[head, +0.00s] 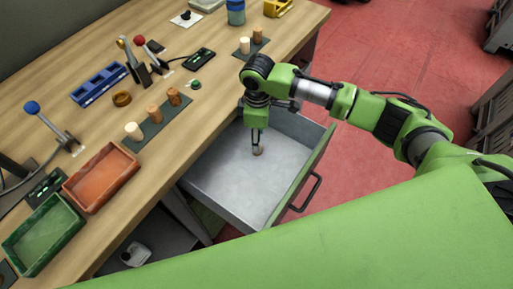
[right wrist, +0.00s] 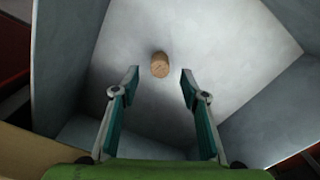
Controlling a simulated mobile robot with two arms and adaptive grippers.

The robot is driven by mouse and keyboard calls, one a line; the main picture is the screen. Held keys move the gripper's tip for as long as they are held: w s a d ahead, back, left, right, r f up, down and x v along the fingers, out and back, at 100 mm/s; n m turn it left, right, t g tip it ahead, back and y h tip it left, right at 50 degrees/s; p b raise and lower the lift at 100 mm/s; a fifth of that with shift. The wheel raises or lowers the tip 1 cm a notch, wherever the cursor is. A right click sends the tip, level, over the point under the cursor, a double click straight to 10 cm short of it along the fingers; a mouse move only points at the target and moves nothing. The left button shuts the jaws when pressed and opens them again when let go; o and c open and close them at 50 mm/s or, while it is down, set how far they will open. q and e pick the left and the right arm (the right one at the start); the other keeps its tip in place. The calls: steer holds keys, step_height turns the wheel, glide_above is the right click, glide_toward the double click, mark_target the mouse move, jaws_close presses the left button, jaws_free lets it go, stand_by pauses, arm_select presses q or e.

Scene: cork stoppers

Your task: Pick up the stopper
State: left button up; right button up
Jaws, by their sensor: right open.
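A small tan cork stopper (right wrist: 160,65) lies in the open grey drawer (head: 220,185), on its bare floor. In the head view the stopper (head: 258,151) shows just below the fingers of my right gripper (head: 257,143). My right gripper points down into the drawer. In the right wrist view its two fingers (right wrist: 159,76) are spread wide, with the stopper centred between and slightly beyond the tips. No contact with the stopper shows. My left gripper is not in view.
The drawer walls surround my right gripper, with its front and handle (head: 305,193) at the right. On the wooden bench stand more corks on a dark strip (head: 152,131), an orange tray (head: 101,178), a green tray (head: 42,235) and a blue rack (head: 99,84).

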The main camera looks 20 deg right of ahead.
steer(key=shift+f, duration=0.8)
step_height(320, 180, down, 4)
steer(key=shift+r, duration=0.2)
steer(key=shift+f, duration=0.25)
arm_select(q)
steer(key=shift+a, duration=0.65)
arm_select(e)
steer(key=c, duration=0.8)
